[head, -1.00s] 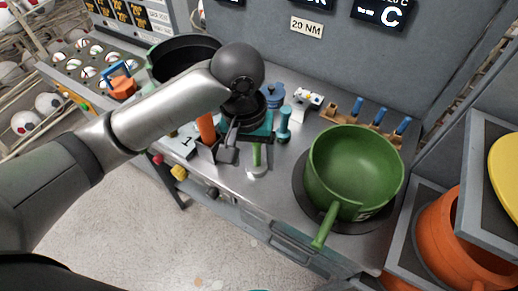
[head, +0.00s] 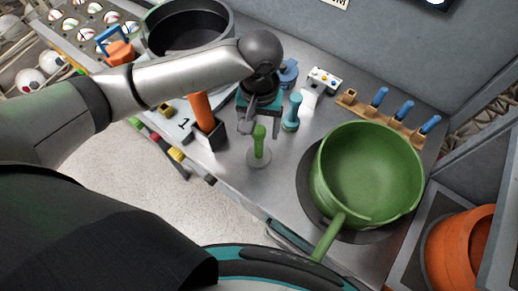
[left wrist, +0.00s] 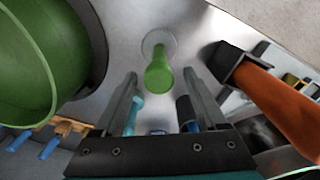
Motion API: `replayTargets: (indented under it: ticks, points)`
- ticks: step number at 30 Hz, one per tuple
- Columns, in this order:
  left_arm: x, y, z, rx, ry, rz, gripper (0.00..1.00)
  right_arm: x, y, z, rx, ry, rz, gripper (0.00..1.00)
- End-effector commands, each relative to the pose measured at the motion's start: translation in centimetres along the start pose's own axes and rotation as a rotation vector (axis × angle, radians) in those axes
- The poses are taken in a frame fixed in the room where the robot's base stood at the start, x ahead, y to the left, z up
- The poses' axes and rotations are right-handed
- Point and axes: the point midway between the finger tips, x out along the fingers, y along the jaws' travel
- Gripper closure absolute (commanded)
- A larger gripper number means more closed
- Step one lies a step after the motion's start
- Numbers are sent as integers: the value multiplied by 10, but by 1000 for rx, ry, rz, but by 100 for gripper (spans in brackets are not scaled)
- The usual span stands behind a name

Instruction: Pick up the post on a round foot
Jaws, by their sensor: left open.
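The post is a green upright cylinder (head: 259,143) on a round grey foot (head: 258,161). It stands on the steel worktop, left of the green pot. My left gripper (head: 247,124) is just behind the post, its fingers pointing toward the front edge. In the left wrist view the green post (left wrist: 159,76) shows beyond the open, empty fingers (left wrist: 163,92), roughly centred between them. I cannot tell the exact gap to the post. My right gripper is out of view.
A dark holder with an orange handle (head: 199,106) stands left of the post. A teal post (head: 292,110) stands behind right. The green pot (head: 367,172) fills the right side, near a rack of blue handles (head: 405,109). Bare worktop lies around the foot.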

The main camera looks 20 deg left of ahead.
Motion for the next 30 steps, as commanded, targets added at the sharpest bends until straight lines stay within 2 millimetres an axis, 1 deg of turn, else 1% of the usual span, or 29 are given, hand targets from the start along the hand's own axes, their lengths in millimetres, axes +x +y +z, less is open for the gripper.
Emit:
replayTargets:
  ticks: [3,5,12,15,18,23,26,30]
  points:
    - [7,0,1,1,-1,0,26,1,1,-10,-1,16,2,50]
    - [11,0,1,2,-1,0,26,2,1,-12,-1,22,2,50]
    - [46,0,8,0,-1,-1,26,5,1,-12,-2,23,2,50]
    - [56,0,8,2,0,-1,26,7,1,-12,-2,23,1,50]
    - [59,0,8,2,1,0,26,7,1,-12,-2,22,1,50]
    - [58,0,8,2,1,0,26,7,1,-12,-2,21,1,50]
    - [58,0,8,2,1,0,35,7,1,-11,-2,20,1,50]
    - [58,0,8,2,1,0,51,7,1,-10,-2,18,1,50]
